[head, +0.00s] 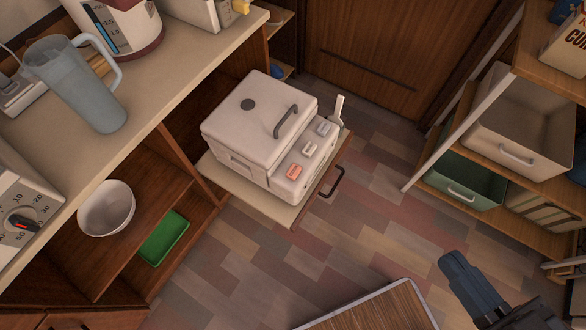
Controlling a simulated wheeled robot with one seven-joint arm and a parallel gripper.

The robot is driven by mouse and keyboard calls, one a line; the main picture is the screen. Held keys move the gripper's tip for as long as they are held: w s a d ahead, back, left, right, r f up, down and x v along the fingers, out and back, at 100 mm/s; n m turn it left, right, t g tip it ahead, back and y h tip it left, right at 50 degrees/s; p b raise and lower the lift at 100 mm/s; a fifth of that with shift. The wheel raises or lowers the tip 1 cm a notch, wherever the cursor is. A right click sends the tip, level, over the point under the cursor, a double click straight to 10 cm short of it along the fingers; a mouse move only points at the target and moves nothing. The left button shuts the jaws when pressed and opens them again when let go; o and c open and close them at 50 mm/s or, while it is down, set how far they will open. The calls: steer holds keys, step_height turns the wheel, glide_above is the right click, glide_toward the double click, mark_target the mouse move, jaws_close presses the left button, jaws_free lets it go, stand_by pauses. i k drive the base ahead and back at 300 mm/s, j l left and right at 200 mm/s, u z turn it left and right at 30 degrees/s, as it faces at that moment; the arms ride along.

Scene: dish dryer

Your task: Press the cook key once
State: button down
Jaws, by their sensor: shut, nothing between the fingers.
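A white cooker (245,128) with a dark handle on its lid stands on a pulled-out shelf (212,168). Its front panel carries an orange-red key (294,171), a white key (309,149) and a grey key (323,129). Their labels are too small to read, so I cannot tell which is the cook key. My gripper (452,263), dark blue-grey, is at the lower right, shut and empty. It is well apart from the cooker, to the right of and below the panel in the picture.
A white paddle (338,108) stands upright at the cooker's right side. The shelf has a dark pull handle (333,182). A wooden-topped surface (370,312) is at the bottom. A rack with bins (465,186) stands at right. Floor shows between cooker and gripper.

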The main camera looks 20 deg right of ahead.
mark_target(295, 170)
steer(key=i+j+u, duration=0.1)
steer(key=j, duration=0.25)
steer(key=i+j+u, duration=0.1)
steer(key=j, duration=0.2)
steer(key=i+j+u, duration=0.15)
steer(key=j, duration=0.2)
steer(key=i+j+u, duration=0.1)
steer(key=i+j, duration=0.1)
steer(key=j, duration=0.1)
